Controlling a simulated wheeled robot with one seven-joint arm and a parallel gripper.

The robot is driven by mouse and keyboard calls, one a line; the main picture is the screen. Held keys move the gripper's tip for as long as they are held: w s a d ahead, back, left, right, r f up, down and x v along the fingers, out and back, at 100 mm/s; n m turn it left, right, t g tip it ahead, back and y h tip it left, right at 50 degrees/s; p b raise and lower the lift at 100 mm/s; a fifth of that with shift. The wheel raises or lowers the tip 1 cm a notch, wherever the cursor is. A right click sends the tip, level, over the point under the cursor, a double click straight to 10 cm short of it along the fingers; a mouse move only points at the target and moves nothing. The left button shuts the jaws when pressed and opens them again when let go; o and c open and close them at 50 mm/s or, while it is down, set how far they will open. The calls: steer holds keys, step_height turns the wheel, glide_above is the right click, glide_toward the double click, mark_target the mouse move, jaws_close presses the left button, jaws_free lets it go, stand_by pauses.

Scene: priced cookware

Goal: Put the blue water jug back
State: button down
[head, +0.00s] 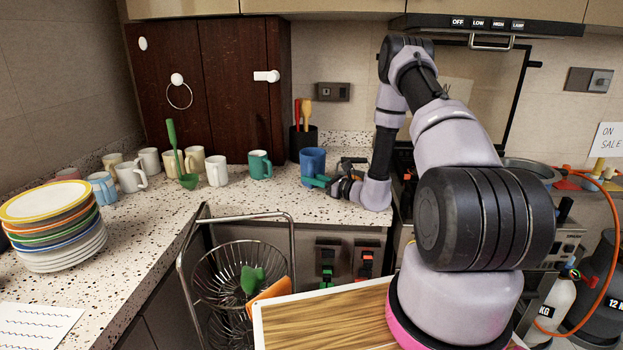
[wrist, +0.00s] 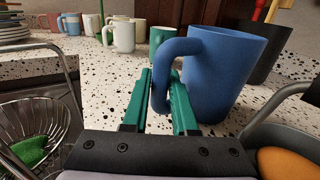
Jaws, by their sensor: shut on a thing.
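A green mug (head: 259,164) stands left of the jug, with several paler mugs further left. A black utensil holder (head: 302,142) stands close behind the jug. A wire basket (head: 240,272) is below the counter's front edge. A plate stack (head: 60,225) is at far left.

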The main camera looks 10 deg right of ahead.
steer(key=c, duration=0.7)
jaws_free()
steer(key=shift+s+d+r, duration=0.1)
steer(key=shift+d+r, duration=0.05)
steer(key=shift+d, duration=0.05)
steer(key=v, duration=1.1)
steer(key=shift+s+d, duration=0.2)
steer(key=shift+s, duration=0.05)
steer(key=s+a+r+n+g, duration=0.6)
steer(key=r+n, duration=0.2)
steer(key=r, duration=0.3)
steer(key=s+a+r+n+g, duration=0.6)
steer(key=s+r+n+g, duration=0.1)
steer(key=r, duration=0.4)
steer(key=s+d+r+n+t+h, duration=0.3)
steer(key=s+r+n+h, duration=0.1)
steer(key=s+r, duration=0.3)
steer(key=s+d+r+n+t+h, duration=0.3)
steer(key=s+r+n+h, duration=0.1)
steer(key=s+r+h, duration=0.2)
steer(key=shift+s+d+r+t, duration=0.35)
steer(key=shift+s+r+t, duration=0.05)
steer(key=shift+s, duration=0.1)
